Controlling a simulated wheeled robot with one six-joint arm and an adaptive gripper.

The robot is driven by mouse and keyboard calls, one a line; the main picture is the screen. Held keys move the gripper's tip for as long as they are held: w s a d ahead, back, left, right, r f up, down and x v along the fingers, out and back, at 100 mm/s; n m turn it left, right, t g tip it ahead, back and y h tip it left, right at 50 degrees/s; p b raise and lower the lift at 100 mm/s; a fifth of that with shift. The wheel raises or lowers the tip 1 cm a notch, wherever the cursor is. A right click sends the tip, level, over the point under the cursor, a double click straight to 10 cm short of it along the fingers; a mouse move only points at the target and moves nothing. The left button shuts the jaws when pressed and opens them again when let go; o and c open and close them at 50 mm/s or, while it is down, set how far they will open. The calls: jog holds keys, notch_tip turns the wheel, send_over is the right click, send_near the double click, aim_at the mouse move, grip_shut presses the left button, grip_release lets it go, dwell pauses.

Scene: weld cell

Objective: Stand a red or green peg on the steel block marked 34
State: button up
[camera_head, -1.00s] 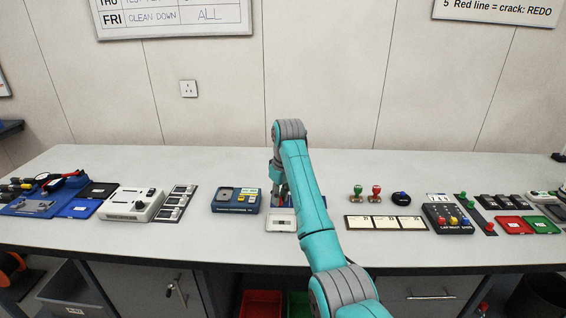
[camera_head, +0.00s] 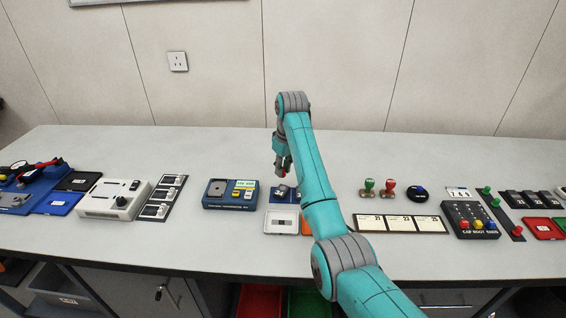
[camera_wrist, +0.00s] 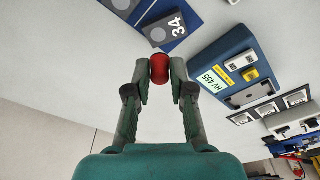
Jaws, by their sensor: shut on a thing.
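My gripper (camera_wrist: 160,75) is shut on a red peg (camera_wrist: 159,68), gripped between both fingertips in the wrist view. In the head view my gripper (camera_head: 283,168) hangs above the bench, with a bit of red at its tips. In the head view the blue plate (camera_head: 273,199) is partly hidden by my arm.
A blue meter (camera_head: 230,195) stands left of the plate, with a white tray (camera_head: 281,222) in front. Green and red stamps (camera_head: 388,188) stand to the right. A strip at far right bears a green peg (camera_head: 485,190) and a red peg (camera_head: 517,231). The bench behind is clear.

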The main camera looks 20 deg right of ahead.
aim_at(284, 176)
jog(key=shift+f, duration=2.65)
jog(key=shift+s+r, duration=0.1)
jog(key=o, duration=0.9)
jog(key=shift+r, duration=3.4)
